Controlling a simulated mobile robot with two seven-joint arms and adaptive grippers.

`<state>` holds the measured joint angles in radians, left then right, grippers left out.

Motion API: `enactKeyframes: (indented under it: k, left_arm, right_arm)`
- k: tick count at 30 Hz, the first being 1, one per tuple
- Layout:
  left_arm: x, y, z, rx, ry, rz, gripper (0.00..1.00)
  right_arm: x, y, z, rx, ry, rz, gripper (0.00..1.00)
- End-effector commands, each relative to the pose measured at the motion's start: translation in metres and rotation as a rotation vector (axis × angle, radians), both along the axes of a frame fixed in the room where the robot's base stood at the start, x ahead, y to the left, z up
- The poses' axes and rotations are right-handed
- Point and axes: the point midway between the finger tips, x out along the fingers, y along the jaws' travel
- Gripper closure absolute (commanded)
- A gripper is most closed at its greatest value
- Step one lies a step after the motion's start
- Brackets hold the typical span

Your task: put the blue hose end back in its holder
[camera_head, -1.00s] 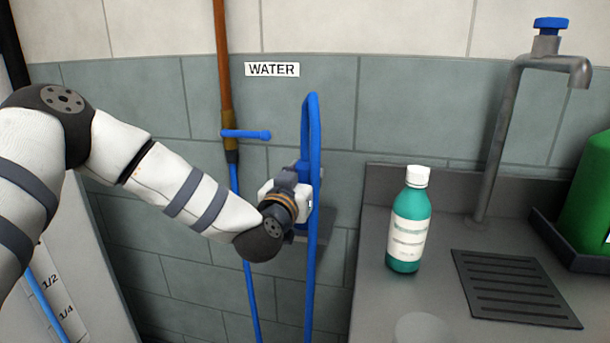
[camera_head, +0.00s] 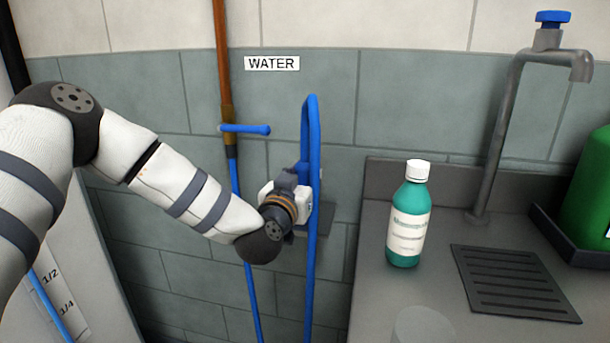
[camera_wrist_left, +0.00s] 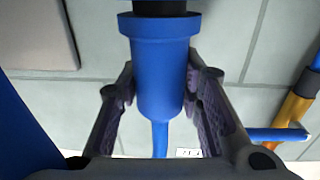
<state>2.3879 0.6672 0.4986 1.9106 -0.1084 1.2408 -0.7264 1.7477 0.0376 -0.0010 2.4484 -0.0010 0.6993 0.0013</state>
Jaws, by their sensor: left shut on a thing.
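The blue hose end (camera_wrist_left: 162,75) is a blue cylinder with a wider collar, held between the two fingers of my left gripper (camera_wrist_left: 160,95) in the left wrist view. A dark part shows beyond the collar at the top edge; I cannot tell whether it is the nozzle tip or part of the holder. In the head view my left gripper (camera_head: 301,190) is on the hose near the wall, and the blue hose (camera_head: 311,130) loops up above it and hangs down. A grey plate (camera_head: 323,220), possibly the holder, shows partly behind the gripper. My right gripper is not in view.
A copper pipe (camera_head: 222,70) with a blue valve lever (camera_head: 246,129) runs left of the WATER sign (camera_head: 272,63). On the right, a counter (camera_head: 380,300) carries a teal bottle (camera_head: 408,215), a drain grate (camera_head: 513,283) and a tap (camera_head: 505,120).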

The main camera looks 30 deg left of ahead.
Motion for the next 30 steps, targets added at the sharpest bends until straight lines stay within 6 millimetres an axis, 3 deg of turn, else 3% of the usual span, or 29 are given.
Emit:
enactKeyframes:
  k: [15, 16, 18, 27, 30]
  left_arm:
    - [0.0002, -0.0003, -0.0074, 0.000, -0.002, -0.001, 1.00]
    - [0.0002, -0.0002, -0.0072, 0.000, -0.002, -0.001, 0.63]
    - [0.0002, -0.0002, -0.0071, 0.000, -0.002, -0.001, 0.47]
    - [-0.0006, -0.0002, -0.0081, 0.000, 0.001, -0.001, 0.44]
    - [-0.0095, -0.0020, -0.0079, 0.000, 0.001, -0.001, 0.44]
  right_arm:
    - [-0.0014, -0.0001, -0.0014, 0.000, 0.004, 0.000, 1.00]
    - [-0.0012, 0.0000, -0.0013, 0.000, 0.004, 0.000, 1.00]
    - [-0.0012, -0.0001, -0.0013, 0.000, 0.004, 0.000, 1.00]
    - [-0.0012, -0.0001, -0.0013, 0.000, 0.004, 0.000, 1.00]
    - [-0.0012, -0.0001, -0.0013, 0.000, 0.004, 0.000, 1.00]
